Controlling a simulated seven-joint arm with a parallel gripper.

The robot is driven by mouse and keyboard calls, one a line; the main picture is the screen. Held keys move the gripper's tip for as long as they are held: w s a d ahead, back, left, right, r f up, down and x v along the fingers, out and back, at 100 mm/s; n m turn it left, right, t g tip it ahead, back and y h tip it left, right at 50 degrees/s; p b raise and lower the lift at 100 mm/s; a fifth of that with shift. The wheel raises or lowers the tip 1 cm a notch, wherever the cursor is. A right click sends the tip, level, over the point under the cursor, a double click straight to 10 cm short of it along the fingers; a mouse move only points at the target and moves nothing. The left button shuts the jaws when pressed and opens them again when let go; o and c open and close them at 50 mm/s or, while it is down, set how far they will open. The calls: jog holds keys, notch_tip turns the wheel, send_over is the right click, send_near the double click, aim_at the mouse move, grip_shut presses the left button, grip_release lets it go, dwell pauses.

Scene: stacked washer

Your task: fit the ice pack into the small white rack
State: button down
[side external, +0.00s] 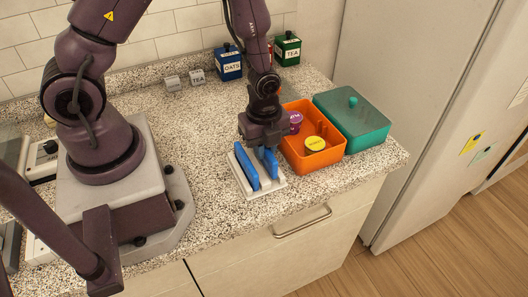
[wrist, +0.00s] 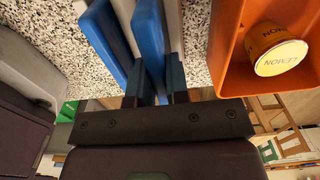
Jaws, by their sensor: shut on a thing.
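The small white rack (side external: 270,190) stands on the counter near its front edge. A blue slab (side external: 245,168) stands upright in its left part. My gripper (side external: 265,148) points down over the rack, shut on a second blue slab, the ice pack (side external: 271,162), which is upright at the rack's right part. In the wrist view the ice pack (wrist: 149,38) is between my two fingers (wrist: 158,80), beside the other blue slab (wrist: 105,38), with a white rack divider (wrist: 125,22) between them. Whether the ice pack's bottom edge rests in the rack is hidden.
An orange bin (side external: 311,164) right of the rack holds a yellow-lidded tub (side external: 315,146) and a purple-lidded one (side external: 295,120). A teal lidded box (side external: 352,122) stands beyond it. OATS (side external: 230,66) and TEA (side external: 288,50) canisters are at the back. Counter left of the rack is clear.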

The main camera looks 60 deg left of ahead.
jog(key=shift+f, duration=0.9)
jog(key=shift+f, duration=0.1)
jog(key=c, duration=1.1)
grip_release()
notch_tip(320, 180, up, 12)
jog(key=shift+r, duration=0.2)
jog(key=s+r+n+t, duration=0.2)
jog(key=s+r+n, duration=0.2)
jog(key=r+n, duration=0.5)
jog(key=s+r+n+t, duration=0.3)
jog(key=s+r+n, duration=0.2)
jog(key=r+n, duration=0.4)
jog(key=shift+s+r+t, duration=0.3)
jog(key=shift+r, duration=0.6)
